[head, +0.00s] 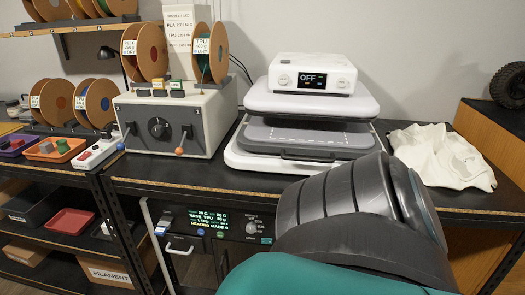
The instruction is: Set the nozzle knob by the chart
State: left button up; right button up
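The chart (180,18) is a white upright card behind the spools, with lines for PLA and TPU; spools hide part of it, and its small figures are hard to read. Under the bench, a dark machine panel (208,238) has a lit green display (208,222) with a line mentioning TPU. Right of the display is a small round knob (252,227) with markings around it; I cannot read its setting or confirm its label. Neither gripper is in view.
My arm's dark and teal links fill the lower right and cover part of the lower machine. A white heat press (300,150) reading OFF stands on the bench (140,180), with a white cloth (440,155) to its right. Filament spools (152,52) and small trays (55,149) stand left.

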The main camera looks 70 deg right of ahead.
aim_at(251, 228)
jog(key=z, duration=2.05)
